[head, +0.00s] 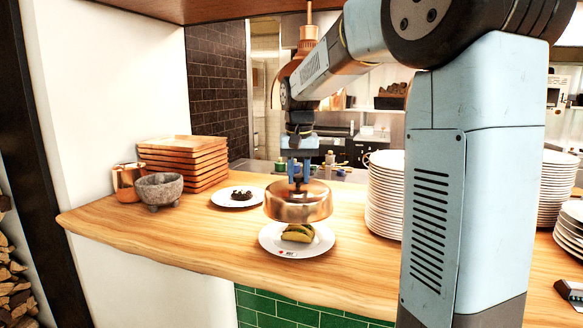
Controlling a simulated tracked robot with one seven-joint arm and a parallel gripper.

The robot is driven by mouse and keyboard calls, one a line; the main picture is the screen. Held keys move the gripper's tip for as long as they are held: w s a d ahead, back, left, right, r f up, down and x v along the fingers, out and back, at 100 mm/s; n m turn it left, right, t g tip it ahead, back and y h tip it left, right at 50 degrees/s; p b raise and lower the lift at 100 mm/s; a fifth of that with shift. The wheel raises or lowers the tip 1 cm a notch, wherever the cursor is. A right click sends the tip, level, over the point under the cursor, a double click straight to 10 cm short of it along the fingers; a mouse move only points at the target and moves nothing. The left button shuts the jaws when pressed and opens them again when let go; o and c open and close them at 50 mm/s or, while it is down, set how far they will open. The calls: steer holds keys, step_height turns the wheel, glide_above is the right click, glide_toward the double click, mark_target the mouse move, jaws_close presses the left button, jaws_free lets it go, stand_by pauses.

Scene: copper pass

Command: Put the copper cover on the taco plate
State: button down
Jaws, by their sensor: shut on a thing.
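The copper cover (298,207) is a shiny dome seen in the head view, upright. My gripper (298,178) is shut on the top of the cover, where its knob is mostly hidden between the fingers. The taco plate (270,241) is a white plate on the wooden counter just below the cover. A taco (297,233) with a green filling lies on it, its top close under the cover's rim. The cover appears raised above the plate, with the taco and the plate's front showing beneath it.
A second white plate (222,199) with dark food sits behind left. A grey stone bowl (160,187), a copper mug (127,183) and stacked wooden boards (180,160) stand at left. A tall plate stack (384,195) stands right. The wooden counter (165,232) is clear at front left.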

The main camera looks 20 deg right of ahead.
steer(key=shift+w, duration=0.4)
steer(key=shift+f, duration=3.8)
steer(key=shift+s+a, duration=0.1)
steer(key=shift+s, duration=0.15)
steer(key=shift+f, duration=0.4)
steer(key=c, duration=0.7)
jaws_free()
steer(key=shift+c, duration=0.2)
steer(key=shift+o, duration=0.4)
